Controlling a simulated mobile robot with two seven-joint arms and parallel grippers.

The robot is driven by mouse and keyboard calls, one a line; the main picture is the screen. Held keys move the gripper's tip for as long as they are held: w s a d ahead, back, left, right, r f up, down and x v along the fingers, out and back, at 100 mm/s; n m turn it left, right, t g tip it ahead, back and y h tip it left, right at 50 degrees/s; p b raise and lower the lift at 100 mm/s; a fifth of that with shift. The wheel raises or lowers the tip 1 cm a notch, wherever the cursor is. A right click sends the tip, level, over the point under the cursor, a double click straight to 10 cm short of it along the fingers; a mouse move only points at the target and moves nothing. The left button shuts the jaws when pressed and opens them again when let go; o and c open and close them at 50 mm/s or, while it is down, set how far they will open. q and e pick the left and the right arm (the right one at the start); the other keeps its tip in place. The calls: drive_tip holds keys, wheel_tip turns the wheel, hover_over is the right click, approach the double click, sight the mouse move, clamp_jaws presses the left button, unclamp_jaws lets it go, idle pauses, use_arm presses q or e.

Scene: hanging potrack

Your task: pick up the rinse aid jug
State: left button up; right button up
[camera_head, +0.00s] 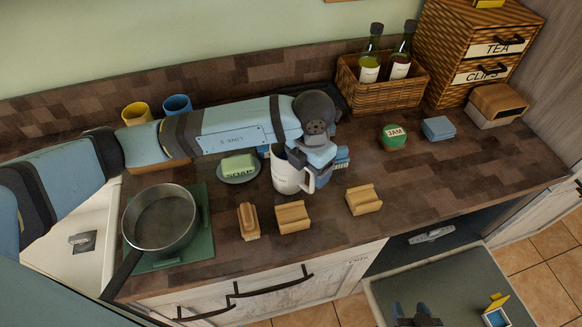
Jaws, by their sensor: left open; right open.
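A white jug with a handle (286,179), which I take for the rinse aid jug, stands upright on the dark wooden counter. My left gripper (328,165) is open right beside the jug, at its upper right near the handle. The gripper hides part of the jug's rim; I cannot tell whether they touch. My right gripper (416,316) shows only in part at the bottom edge, open and low over the open door (450,281).
A pan (161,219) sits on a green mat at left. A soap dish (239,176) lies left of the jug. Several small wooden blocks (293,216) line the front. A bottle basket (385,94) stands behind; a yellow-lidded compartment (496,311) is on the door.

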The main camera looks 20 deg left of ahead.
use_arm(q)
drive_tip(key=shift+f, duration=0.45)
drive_tip(key=c, duration=1.3)
drive_tip(key=shift+r, duration=0.1)
drive_tip(key=shift+c, duration=0.3)
drive_tip(key=shift+r, duration=0.1)
